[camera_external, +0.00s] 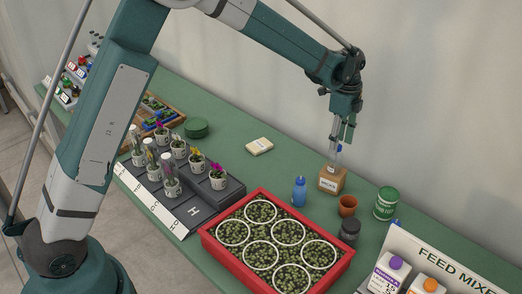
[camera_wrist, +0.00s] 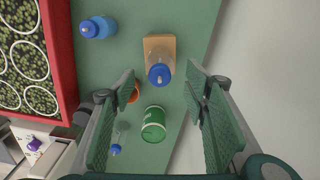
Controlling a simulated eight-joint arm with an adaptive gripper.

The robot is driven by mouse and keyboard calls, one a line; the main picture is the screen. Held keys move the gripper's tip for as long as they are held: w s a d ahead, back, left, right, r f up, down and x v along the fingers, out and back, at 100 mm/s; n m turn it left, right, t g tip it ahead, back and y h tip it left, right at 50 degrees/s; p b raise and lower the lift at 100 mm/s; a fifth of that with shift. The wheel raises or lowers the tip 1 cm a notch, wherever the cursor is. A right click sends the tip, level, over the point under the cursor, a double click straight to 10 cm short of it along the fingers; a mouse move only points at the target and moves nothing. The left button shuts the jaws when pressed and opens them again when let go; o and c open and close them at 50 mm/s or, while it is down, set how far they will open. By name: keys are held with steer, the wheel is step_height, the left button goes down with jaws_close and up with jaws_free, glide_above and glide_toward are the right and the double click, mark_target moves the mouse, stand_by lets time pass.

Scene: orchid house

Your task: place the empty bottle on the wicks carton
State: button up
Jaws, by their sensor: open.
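The wicks carton (camera_external: 331,181) is a small brown box with a white label on the green bench; it also shows in the wrist view (camera_wrist: 160,46). A bottle with a blue part (camera_wrist: 159,73) appears over the carton's near end in the wrist view, between my open fingers. In the external view this bottle (camera_external: 338,153) is upright at the carton's top, just below my gripper (camera_external: 343,140). It seems to stand on the carton; contact is hard to make out. My gripper (camera_wrist: 160,84) is open, with its fingers apart on both sides of the bottle.
Nearby stand a blue bottle (camera_external: 299,192), a terracotta pot (camera_external: 347,206), a green can (camera_external: 386,204) and a dark-lidded jar (camera_external: 349,231). A clear item with a blue end (camera_wrist: 115,149) shows by the left finger. A red plant tray (camera_external: 226,253) lies left. Bench is clear behind the carton.

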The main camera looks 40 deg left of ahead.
steer(key=shift+r, duration=1.4)
steer(key=shift+s+a+r, duration=0.1)
steer(key=shift+s+r, duration=0.1)
steer(key=shift+r, duration=0.15)
steer(key=s+a+r+n+t, duration=0.2)
steer(key=s+a+r+n, duration=0.15)
steer(key=s+r, duration=0.65)
steer(key=s+a+r+n+t, duration=0.1)
steer(key=s+a+r+n, duration=0.25)
steer(key=s+r, duration=0.7)
steer(key=s+a+f+n+t, duration=0.1)
steer(key=s+n, duration=0.3)
steer(key=s, duration=0.9)
steer(key=s+a+f+n+t, duration=0.2)
steer(key=s+n, duration=0.3)
steer(key=s, duration=0.9)
steer(key=shift+s+f+t, duration=0.2)
steer(key=shift+f+t, duration=0.3)
steer(key=shift+t, duration=0.1)
